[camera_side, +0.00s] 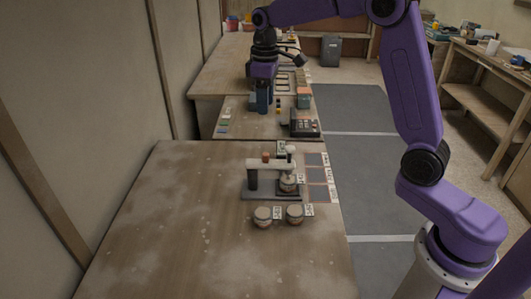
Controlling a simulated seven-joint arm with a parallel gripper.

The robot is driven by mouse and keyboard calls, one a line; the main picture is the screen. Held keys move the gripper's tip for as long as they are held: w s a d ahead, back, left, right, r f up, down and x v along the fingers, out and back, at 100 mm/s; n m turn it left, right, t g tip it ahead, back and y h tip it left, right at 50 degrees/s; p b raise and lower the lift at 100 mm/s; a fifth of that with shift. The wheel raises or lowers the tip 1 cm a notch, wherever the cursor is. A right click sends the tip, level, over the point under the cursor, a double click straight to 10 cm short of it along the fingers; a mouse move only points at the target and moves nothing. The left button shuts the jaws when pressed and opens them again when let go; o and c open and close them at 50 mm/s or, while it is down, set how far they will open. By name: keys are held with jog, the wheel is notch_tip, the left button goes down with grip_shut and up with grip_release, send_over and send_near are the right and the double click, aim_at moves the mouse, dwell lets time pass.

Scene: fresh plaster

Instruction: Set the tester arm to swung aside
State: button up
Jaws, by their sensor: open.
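The tester (272,194) stands on the front table on a grey base. Its pale tester arm (270,166) runs level from a dark post at the left to above a small round pot (287,184) at the right. A reddish-brown block shows at the arm's middle and a pale knob near its right end. My gripper (263,108) points down, open, behind the tester in the picture and apart from it. Its fingers are small and dark here, and the gap between them is hard to see.
Two lidded pots (262,216) and (295,213) stand in front of the tester, with small labels beside them. Marked panels line the right edge of the front table (180,230). A black keypad device (304,123) stands on the table behind. The front table's left side is clear.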

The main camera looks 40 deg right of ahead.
aim_at(266, 154)
notch_tip(266, 154, down, 17)
jog(key=shift+f, duration=0.1)
dwell(0.5)
grip_shut()
